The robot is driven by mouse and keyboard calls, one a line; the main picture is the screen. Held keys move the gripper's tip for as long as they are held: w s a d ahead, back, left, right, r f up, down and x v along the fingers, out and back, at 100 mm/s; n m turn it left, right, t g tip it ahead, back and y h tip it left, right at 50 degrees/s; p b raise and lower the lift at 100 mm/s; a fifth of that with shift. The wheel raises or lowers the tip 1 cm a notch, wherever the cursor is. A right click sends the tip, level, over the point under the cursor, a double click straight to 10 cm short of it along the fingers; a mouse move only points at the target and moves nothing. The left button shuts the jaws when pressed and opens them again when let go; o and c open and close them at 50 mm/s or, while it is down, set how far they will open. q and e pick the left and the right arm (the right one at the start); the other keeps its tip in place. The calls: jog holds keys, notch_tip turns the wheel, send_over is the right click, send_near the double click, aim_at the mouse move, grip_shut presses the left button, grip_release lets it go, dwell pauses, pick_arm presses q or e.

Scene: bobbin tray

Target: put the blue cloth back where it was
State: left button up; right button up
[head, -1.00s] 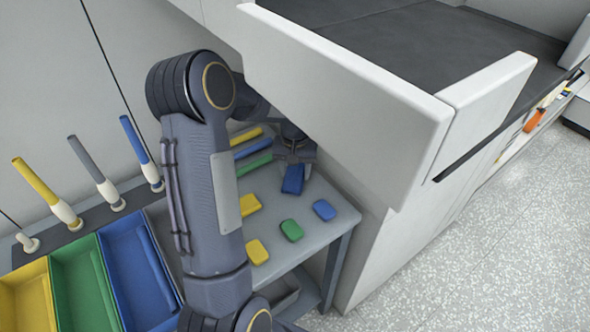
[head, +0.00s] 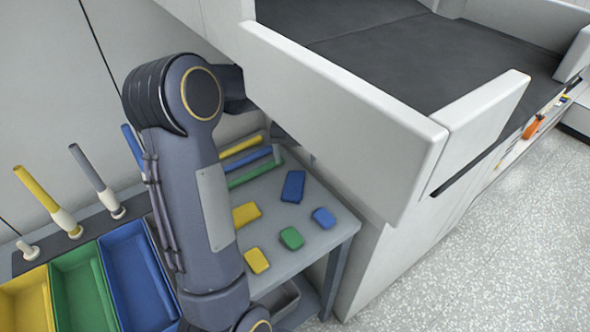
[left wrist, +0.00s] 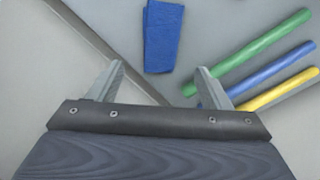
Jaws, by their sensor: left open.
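The blue cloth (head: 293,186), a folded dark blue rectangle, lies flat on the grey table near its back right side, beside the white wall. It also shows in the left wrist view (left wrist: 163,35), just beyond my fingertips. My left gripper (left wrist: 160,78) is open, its two fingers apart with nothing between them, and is clear of the cloth. In the head view its fingers are hidden behind my arm and the white panel. My right gripper is not in view.
Yellow (head: 246,214) and green (head: 291,238) pieces and a lighter blue one (head: 324,218) lie on the table. Yellow, blue and green rods (head: 250,174) lie behind. A blue bin (head: 135,275) stands left. A white panel (head: 345,95) overhangs the table's right side.

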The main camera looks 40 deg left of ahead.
pick_arm(q)
jog(key=s+d+r+m+t+h, duration=0.1)
jog(key=s+d+r+m+t, duration=0.15)
jog(key=s+d+r, duration=0.65)
jog(key=s+d+f+m+t+h, duration=0.1)
jog(key=s+d, duration=0.3)
jog(key=s, duration=0.2)
jog(key=s+d+f+t+h, duration=0.1)
jog(key=s+d+f+t, duration=0.1)
jog(key=s+d, duration=0.3)
jog(key=s, duration=0.2)
jog(key=shift+s+f+m+h, duration=0.3)
jog(key=shift+m+h, duration=0.05)
jog(key=shift+h, duration=0.05)
notch_tip(320, 180, up, 2)
jog(key=shift+r+p, duration=0.2)
jog(key=shift+p, duration=1.05)
